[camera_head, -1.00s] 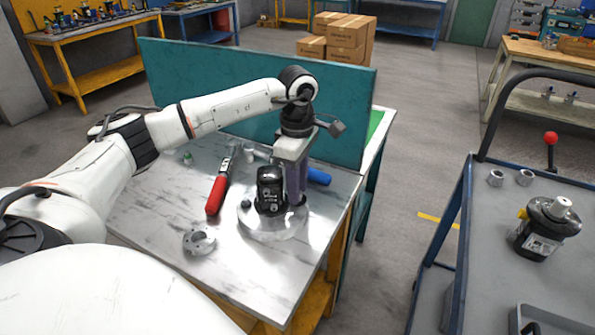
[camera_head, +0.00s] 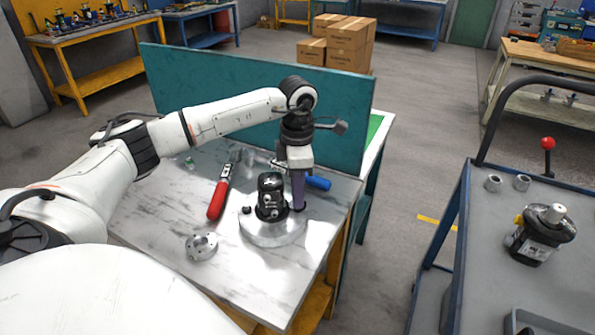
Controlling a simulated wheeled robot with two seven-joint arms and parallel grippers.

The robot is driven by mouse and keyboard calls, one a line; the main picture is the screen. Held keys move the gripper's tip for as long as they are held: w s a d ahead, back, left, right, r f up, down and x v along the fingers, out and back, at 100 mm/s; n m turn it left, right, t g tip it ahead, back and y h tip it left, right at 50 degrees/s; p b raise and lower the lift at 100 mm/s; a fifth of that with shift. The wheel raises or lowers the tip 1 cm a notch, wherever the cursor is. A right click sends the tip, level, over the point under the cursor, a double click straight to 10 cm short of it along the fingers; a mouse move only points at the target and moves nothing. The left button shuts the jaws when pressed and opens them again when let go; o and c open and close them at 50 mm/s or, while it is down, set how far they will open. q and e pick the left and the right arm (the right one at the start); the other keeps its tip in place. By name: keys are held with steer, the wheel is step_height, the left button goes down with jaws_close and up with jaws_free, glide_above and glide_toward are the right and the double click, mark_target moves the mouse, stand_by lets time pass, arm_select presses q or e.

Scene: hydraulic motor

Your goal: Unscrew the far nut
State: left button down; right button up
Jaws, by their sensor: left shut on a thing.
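A black hydraulic motor (camera_head: 270,192) stands upright on a round metal base (camera_head: 268,232) on the marbled worktable. My left gripper (camera_head: 297,204) points down at the motor's right side, its fingers reaching to the base flange. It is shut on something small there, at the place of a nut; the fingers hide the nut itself. A small dark nut or bolt head (camera_head: 247,210) shows on the left side of the flange. My right gripper is not in view.
A red-handled wrench (camera_head: 218,199) and a metal flanged ring (camera_head: 201,246) lie left of the base. A blue-handled tool (camera_head: 318,183) lies behind the gripper. A teal panel (camera_head: 230,105) closes the table's back. A cart (camera_head: 480,260) at right carries another motor (camera_head: 543,233) and two metal rings.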

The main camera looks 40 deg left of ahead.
arm_select(q)
steer(key=n+p, duration=0.1)
steer(key=n, duration=0.1)
steer(key=shift+r+n, duration=0.15)
steer(key=shift+n, duration=0.15)
steer(key=shift+n+p, duration=0.3)
steer(key=shift+n, duration=0.7)
steer(key=c, duration=1.9)
jaws_free()
steer(key=shift+o, duration=0.2)
